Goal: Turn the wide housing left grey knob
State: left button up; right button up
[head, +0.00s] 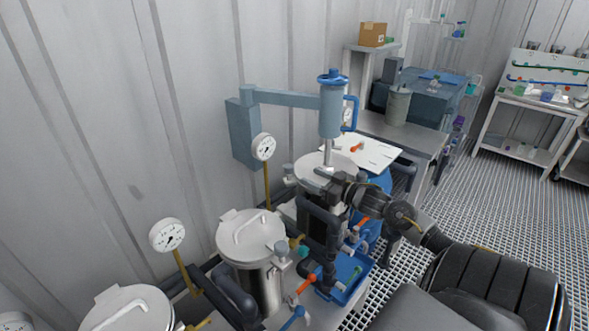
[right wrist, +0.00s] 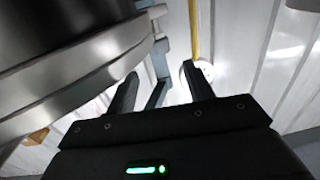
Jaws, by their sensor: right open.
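My right gripper (head: 332,182) is at the front right side of the far steel vessel (head: 311,168), just below its lid rim. The vessel's curved steel rim (right wrist: 70,75) fills the left of that view. A small grey knob-like part (right wrist: 161,46) shows beyond the fingertips, apart from them. In the head view a grey knob-like part (head: 289,170) sits at the vessel's left edge. I cannot tell which part is the wide housing's left knob. My left gripper is not in view.
A nearer lidded vessel (head: 251,232) and another at lower left (head: 127,308) stand in a row. Gauges on yellow stems (head: 264,147) rise behind them. A blue pump column (head: 331,105) stands above the far vessel. Dark pipes and orange-handled valves (head: 305,283) crowd the front.

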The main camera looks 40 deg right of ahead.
aim_at(293, 169)
jog(key=w, duration=0.4)
jog(key=w+a, duration=0.1)
jog(key=w, duration=0.1)
jog(key=shift+w+p, duration=0.3)
jog(key=shift+p, duration=0.1)
jog(key=shift+w+a, duration=0.15)
jog(key=shift+w, duration=0.4)
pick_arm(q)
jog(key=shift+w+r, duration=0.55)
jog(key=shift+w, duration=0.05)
